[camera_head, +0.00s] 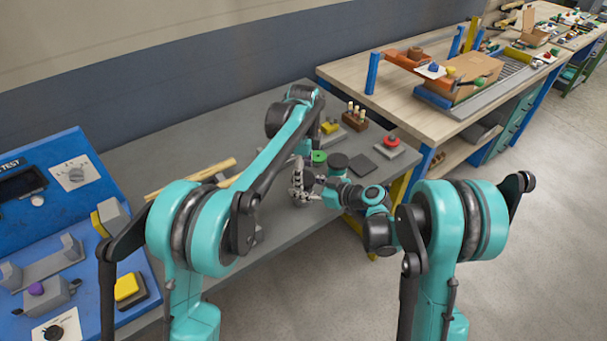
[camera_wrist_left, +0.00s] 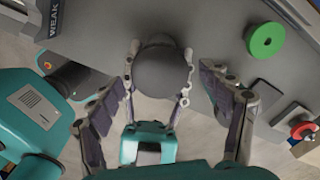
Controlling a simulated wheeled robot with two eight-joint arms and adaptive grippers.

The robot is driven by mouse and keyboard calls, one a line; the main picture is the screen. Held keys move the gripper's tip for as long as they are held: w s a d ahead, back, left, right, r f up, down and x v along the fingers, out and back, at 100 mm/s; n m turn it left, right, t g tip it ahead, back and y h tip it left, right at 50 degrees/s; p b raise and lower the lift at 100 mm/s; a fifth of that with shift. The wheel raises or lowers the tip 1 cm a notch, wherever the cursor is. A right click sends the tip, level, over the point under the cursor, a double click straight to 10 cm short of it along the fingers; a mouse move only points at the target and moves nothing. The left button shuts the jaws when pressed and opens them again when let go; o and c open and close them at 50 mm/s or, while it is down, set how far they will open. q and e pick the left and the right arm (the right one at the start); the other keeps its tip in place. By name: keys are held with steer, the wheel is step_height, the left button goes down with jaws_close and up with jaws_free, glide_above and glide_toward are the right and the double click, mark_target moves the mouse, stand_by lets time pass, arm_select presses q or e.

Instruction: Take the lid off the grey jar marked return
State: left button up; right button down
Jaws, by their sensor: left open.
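The grey jar (camera_wrist_left: 163,73) shows from above in the left wrist view as a dark grey round top. No return marking is readable on it. My right gripper (camera_wrist_left: 160,52) comes from below in that view, with one slim finger along each side of the jar, seemingly touching it. My left gripper (camera_head: 299,184) is open above the jar, its fingers wide apart, one to each side, with nothing between them held. In the head view the two grippers meet near the bench's front edge and mostly hide the jar.
A green ring-shaped piece (camera_wrist_left: 265,40) stands close by, and a red one (camera_head: 392,142) sits on a pad farther right. A yellow piece (camera_head: 330,127) and a wooden block with pegs (camera_head: 355,116) stand behind. The blue test panel (camera_head: 60,205) is at left.

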arm_select(q)
step_height(320, 180, up, 4)
steer(key=shift+f, duration=0.1)
steer(key=shift+c, duration=0.4)
step_height(320, 180, up, 3)
steer(key=m, duration=0.3)
steer(key=shift+f, duration=3.8)
steer(key=c, duration=1.2)
steer(key=n, duration=0.3)
